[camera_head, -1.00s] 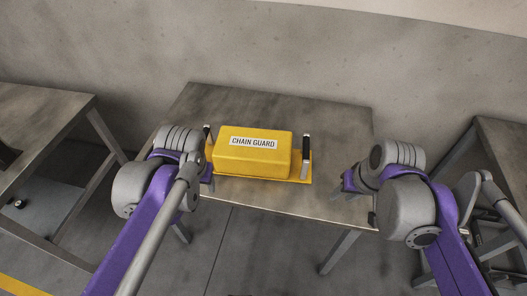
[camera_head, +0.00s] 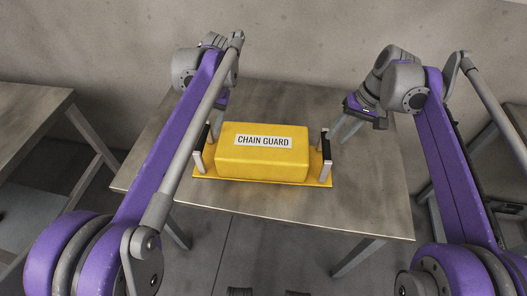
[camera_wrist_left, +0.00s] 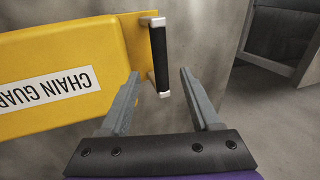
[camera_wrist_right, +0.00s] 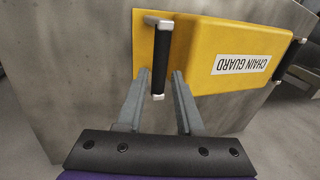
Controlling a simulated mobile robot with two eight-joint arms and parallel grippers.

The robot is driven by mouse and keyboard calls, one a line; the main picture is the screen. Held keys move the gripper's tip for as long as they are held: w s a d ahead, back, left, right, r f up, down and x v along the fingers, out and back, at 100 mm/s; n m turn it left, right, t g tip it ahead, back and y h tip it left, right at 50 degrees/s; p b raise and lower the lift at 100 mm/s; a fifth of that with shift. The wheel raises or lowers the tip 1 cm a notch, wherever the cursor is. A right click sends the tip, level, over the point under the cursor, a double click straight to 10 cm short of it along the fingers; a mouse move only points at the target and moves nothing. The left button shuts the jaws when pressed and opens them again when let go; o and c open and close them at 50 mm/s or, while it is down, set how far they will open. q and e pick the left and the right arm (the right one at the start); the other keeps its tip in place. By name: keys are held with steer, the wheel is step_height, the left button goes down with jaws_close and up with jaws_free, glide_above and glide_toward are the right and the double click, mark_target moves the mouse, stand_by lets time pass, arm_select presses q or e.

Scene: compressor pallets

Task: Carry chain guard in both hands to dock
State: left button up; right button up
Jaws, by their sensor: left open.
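The chain guard (camera_head: 262,166) is a yellow box with a white label, on a yellow base plate with an upright black-gripped handle at each end. It rests on the grey table. My left gripper (camera_head: 220,116) is above and behind the left handle (camera_head: 202,138). In the left wrist view my left gripper (camera_wrist_left: 160,82) is open, and that handle (camera_wrist_left: 159,55) lines up with the gap between its fingers. My right gripper (camera_head: 346,130) is beside the right handle (camera_head: 325,147). In the right wrist view my right gripper (camera_wrist_right: 161,80) is open, with that handle (camera_wrist_right: 162,55) lined up with its gap. Contact cannot be told.
The chain guard's table (camera_head: 375,195) has bare top around it. Another table (camera_head: 35,120) stands at the left, with a floor gap between. A grey wall (camera_head: 300,45) rises behind.

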arm_select(q)
glide_above(204, 157)
step_height(204, 157, down, 10)
steer(key=shift+w, duration=0.1)
arm_select(e)
glide_above(317, 165)
step_height(317, 165, down, 10)
arm_select(q)
steer(key=shift+c, duration=0.3)
arm_select(e)
steer(key=shift+c, duration=0.3)
arm_select(q)
steer(key=c, duration=0.5)
arm_select(e)
steer(key=c, duration=0.5)
arm_select(q)
steer(key=c, duration=0.4)
arm_select(e)
jaws_close()
arm_select(q)
jaws_close()
steer(key=shift+r, duration=0.1)
arm_select(e)
steer(key=shift+r, duration=0.1)
